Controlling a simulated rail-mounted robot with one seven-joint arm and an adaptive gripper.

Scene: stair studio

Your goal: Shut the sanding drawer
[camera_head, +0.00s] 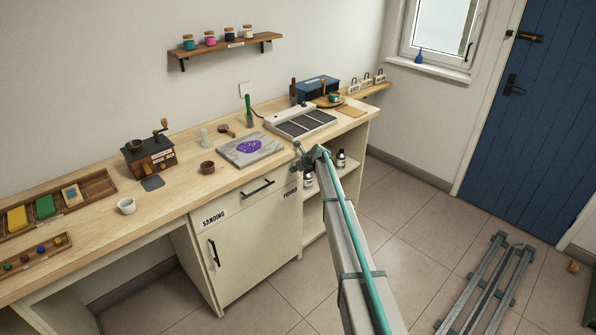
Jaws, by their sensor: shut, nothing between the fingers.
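The front of the sanding drawer (235,202) is pale, under the worktop, with a dark bar handle (257,188). A "SANDING" label (213,218) is at its left end. From this angle the front looks nearly flush with the cabinet, and I cannot tell whether a small gap is left. My gripper (302,160) is shut and empty at the far end of my arm. It is by the worktop's front edge, to the right of the drawer handle. My arm hides part of the open shelves; the gripper's distance from the drawer front is unclear.
Below the drawer is a cabinet door with a vertical dark handle (214,252). The worktop holds a grinder (150,155), a white cup (126,205), a board with a purple patch (250,149) and a tray (87,189). Tiled floor (400,225) is clear before the cabinet; a metal frame (485,285) lies at right.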

